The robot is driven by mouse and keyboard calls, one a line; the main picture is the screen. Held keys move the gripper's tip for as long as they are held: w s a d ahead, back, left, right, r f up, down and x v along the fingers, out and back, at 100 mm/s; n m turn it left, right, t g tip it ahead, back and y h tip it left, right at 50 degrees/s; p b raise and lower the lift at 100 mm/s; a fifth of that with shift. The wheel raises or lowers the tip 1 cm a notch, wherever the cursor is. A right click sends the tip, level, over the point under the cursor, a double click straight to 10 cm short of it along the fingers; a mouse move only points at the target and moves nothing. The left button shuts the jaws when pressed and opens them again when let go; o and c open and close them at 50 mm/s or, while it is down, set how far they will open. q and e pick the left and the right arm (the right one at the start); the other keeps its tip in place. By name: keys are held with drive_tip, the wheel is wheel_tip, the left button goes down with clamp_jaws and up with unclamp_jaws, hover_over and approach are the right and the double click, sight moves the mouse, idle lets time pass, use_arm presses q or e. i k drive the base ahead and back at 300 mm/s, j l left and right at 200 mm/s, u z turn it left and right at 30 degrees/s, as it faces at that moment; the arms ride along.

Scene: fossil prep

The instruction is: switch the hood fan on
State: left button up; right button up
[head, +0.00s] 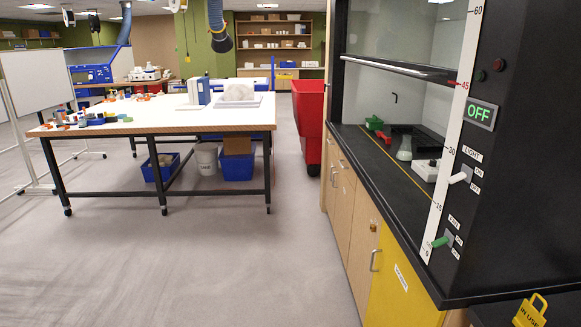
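The black fume hood (520,150) stands at the right, its side post facing me. A green-lit display (480,113) on the post reads OFF. Below it is a white lever switch (462,175) labelled LIGHT, with ON above OFF. Lower down, a green lever switch (441,241) sits beside a small label that looks like FAN; its exact position is too small to tell. A red button (498,65) and a dark green one (480,76) are above the display. Neither of my grippers is in view.
A red bin (309,115) and a white-topped table (150,120) stand farther back. The floor (220,250) ahead is clear.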

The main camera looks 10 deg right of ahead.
sight(444, 240)
drive_tip(key=i+j+z, duration=0.2)
drive_tip(key=i, duration=0.25)
drive_tip(key=i+z, duration=0.2)
drive_tip(key=i, duration=0.2)
drive_tip(key=i+j+z, duration=0.2)
drive_tip(key=i, duration=0.2)
